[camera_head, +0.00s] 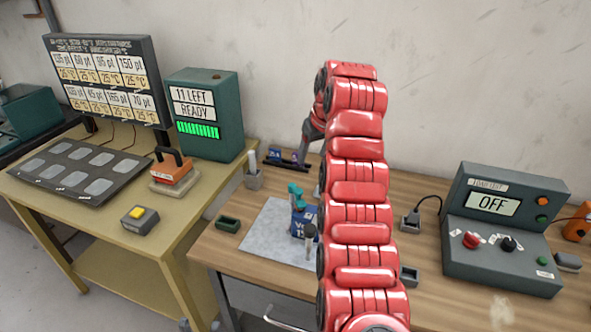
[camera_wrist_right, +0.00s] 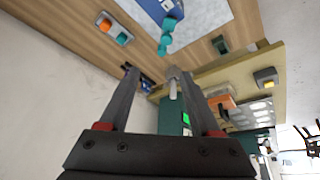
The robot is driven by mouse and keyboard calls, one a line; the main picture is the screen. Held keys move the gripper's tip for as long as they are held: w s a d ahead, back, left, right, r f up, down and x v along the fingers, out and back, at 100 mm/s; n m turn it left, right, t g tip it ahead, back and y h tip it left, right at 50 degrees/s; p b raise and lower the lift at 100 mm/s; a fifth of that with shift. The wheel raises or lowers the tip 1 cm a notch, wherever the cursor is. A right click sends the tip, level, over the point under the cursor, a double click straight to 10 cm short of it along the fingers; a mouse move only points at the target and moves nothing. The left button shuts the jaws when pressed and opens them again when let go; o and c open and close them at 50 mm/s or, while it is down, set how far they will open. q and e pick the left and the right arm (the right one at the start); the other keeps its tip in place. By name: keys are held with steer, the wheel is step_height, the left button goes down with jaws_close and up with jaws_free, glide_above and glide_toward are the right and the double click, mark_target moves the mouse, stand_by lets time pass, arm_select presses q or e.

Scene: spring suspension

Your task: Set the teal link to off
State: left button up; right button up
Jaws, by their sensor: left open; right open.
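In the right wrist view a small grey block carries a teal piece (camera_wrist_right: 122,38) beside an orange piece (camera_wrist_right: 104,24); the teal piece may be the teal link, but its setting cannot be told. In the head view this block is not seen, probably hidden behind my red arm. My right gripper (camera_wrist_right: 158,73) is open, with nothing between its fingers, and apart from the teal piece. In the head view the right gripper (camera_head: 302,160) hangs near the back wall, close to a dark rail with blue and purple pieces (camera_head: 275,157). My left gripper is not in view.
A blue box (camera_head: 301,224) with a teal-topped item (camera_head: 295,192) stands on a grey mat (camera_head: 262,228). The tester box (camera_head: 510,240) at right reads OFF. A side table (camera_head: 95,205) is at left.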

steer(key=p, duration=0.5)
glide_toward(299, 191)
steer(key=x, duration=0.5)
steer(key=shift+w+f, duration=0.1)
steer(key=shift+f, duration=0.05)
steer(key=shift+w+f+g+b, duration=0.25)
steer(key=shift+f+g+b, duration=0.05)
steer(key=shift+f+b, duration=0.2)
steer(key=shift+w+a+f, duration=0.2)
steer(key=shift+w+f, duration=0.05)
steer(key=shift+f, duration=0.25)
steer(key=shift+f+b, duration=0.3)
steer(key=shift+f, duration=0.05)
jaws_close()
